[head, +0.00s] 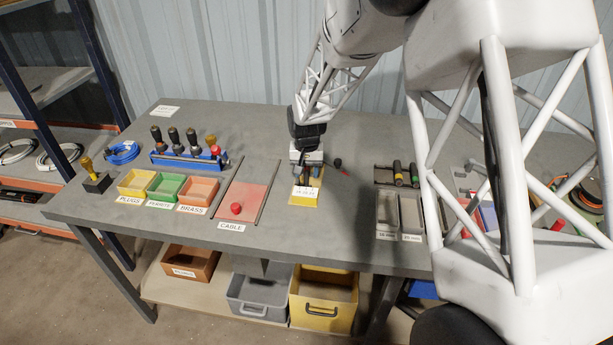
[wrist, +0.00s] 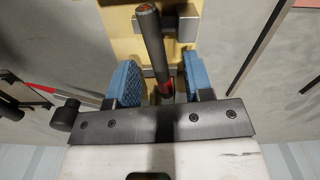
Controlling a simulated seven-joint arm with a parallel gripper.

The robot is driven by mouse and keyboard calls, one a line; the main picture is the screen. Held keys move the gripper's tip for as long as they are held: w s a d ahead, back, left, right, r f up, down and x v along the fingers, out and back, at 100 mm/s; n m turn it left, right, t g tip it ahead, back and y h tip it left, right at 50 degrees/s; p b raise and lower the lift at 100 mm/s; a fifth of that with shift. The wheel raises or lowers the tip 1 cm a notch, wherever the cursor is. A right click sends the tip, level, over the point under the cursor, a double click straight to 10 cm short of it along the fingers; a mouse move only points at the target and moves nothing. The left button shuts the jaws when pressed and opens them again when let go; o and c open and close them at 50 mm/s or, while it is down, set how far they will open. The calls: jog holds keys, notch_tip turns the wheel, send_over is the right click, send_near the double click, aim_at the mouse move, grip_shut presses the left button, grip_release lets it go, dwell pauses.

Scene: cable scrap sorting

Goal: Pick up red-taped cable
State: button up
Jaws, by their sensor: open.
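The red-taped cable (wrist: 153,45) is a short dark rod with a red band near its lower end in the wrist view. It lies over a yellow holder (wrist: 120,20) with grey metal blocks. My gripper (wrist: 156,85) is open, with a blue pad on each side of the cable's red-banded end and a gap visible on both sides. In the head view my gripper (head: 307,163) is low over the yellow holder (head: 297,202) near the table's middle, and hides most of the cable.
A dark piece with a red end (head: 338,163) lies right of the gripper. The red CABLE tray (head: 250,198) is to the left, beyond it the brass bin (head: 198,190). Grey trays (head: 387,208) stand right. A blue tool rack (head: 185,160) stands at the back left.

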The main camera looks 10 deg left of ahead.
aim_at(307, 175)
jog(key=shift+f, duration=0.15)
dwell(0.4)
grip_shut()
dwell(0.4)
jog(key=shift+r, duration=0.65)
jog(key=shift+s+d+r, duration=0.1)
jog(key=shift+s+r, duration=0.05)
jog(key=shift+r, duration=0.45)
jog(key=shift+s+r, duration=0.1)
jog(key=shift+r, duration=0.5)
jog(key=s+d, duration=0.2)
jog(key=s, duration=0.2)
jog(key=s+d+r, duration=0.1)
jog(key=s+d, duration=0.1)
jog(key=s, duration=0.3)
jog(key=s+d, duration=0.2)
jog(key=s, duration=0.3)
jog(key=shift+s+r, duration=0.15)
jog(key=shift+d, duration=0.1)
